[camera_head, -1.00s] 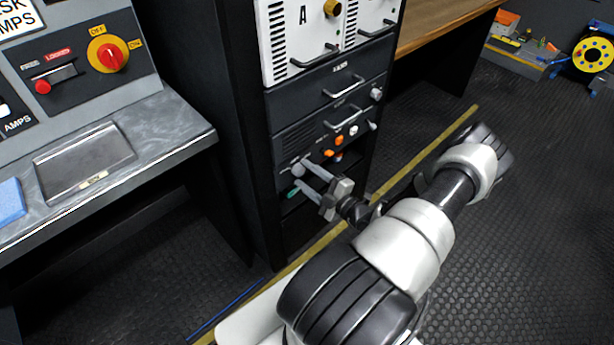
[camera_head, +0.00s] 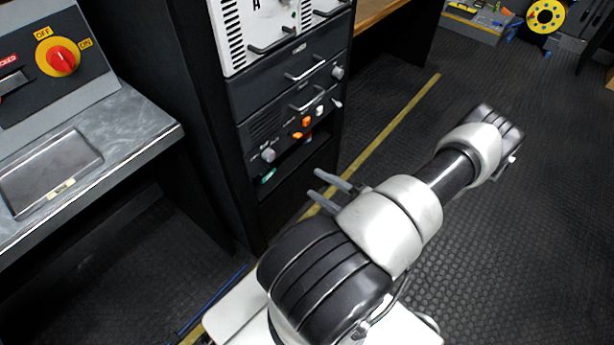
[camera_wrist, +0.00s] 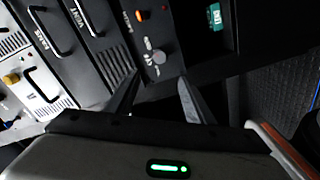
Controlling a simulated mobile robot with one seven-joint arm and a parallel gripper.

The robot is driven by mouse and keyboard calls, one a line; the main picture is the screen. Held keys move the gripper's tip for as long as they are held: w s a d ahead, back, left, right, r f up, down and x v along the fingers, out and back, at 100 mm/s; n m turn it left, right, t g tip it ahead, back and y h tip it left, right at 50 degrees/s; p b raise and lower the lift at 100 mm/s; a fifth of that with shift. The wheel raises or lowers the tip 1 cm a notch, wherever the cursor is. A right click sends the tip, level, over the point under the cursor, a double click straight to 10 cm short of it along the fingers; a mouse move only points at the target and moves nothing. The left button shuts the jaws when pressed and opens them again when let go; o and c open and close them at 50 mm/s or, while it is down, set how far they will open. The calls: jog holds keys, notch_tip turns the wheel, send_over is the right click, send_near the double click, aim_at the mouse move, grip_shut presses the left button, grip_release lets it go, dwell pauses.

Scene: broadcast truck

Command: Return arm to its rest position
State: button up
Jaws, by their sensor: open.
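My gripper (camera_head: 327,190) is open, its two grey fingers apart and pointing left toward the equipment rack (camera_head: 290,105) in the head view. The rest of it is hidden behind my white and black arm. The wrist view also shows my gripper (camera_wrist: 158,100) with its dark fingers spread and nothing visible between them. Beyond the fingertips are the rack's lower panel with a grey knob (camera_wrist: 158,57) and an open slot holding a green item (camera_wrist: 215,15). The fingers appear clear of the rack in the head view.
A grey console desk (camera_head: 150,130) with a red rotary switch (camera_head: 62,60) stands at the left. A wooden worktop (camera_head: 375,14) is behind the rack. A yellow reel (camera_head: 545,15) sits at the far right. The black floor (camera_head: 510,230) at right is open.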

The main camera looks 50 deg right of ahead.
jog(key=shift+s, duration=0.5)
